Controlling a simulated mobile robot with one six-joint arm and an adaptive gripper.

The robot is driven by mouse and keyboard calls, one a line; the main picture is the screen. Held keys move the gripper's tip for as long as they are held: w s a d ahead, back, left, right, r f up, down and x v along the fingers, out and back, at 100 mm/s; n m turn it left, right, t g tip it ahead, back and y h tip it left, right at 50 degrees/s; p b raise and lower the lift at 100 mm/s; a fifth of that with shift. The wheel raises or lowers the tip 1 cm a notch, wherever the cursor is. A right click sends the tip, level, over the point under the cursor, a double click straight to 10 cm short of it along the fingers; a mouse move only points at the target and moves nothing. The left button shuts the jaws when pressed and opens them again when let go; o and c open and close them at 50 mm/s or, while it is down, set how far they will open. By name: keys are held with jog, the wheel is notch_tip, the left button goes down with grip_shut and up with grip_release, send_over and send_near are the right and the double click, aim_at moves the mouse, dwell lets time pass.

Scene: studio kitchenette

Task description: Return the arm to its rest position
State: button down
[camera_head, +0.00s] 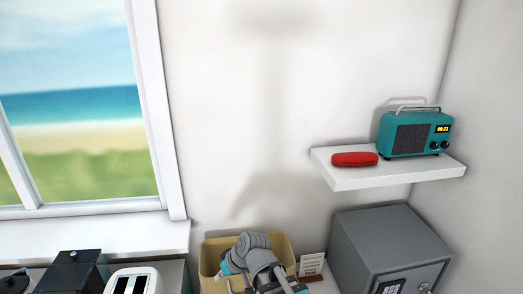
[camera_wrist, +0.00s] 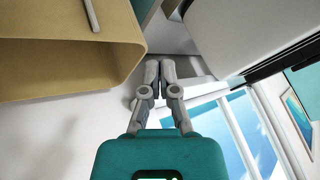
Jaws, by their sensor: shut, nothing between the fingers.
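My arm shows at the bottom middle of the head view, folded in grey and teal sections in front of a tan bin (camera_head: 215,250). My gripper's fingers cannot be made out there. In the wrist view my gripper (camera_wrist: 160,68) points away from the camera. Its two grey fingers are closed together at the tips with nothing between them. The tan bin also fills the upper left of the wrist view (camera_wrist: 60,65), beside the fingers.
A white shelf (camera_head: 350,181) holds a red case (camera_head: 354,159) and a teal radio (camera_head: 415,133). Below are a grey safe (camera_head: 365,245) and a small card (camera_head: 312,265). A white toaster (camera_head: 133,281) and black box (camera_head: 77,272) stand left, under the window (camera_head: 75,110).

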jog(key=w+d+f+m+h, duration=0.1)
jog(key=d+f+m+h, duration=0.2)
jog(key=d, duration=1.1)
jog(key=w+d+m+h, duration=0.1)
jog(key=d+m+h, duration=0.3)
jog(key=d, duration=1.1)
jog(key=s+f+m+g+b, duration=0.1)
jog(key=s+f+b, duration=0.2)
jog(key=f+b, duration=0.6)
jog(key=shift+d+g, duration=0.2)
jog(key=shift+g, duration=0.1)
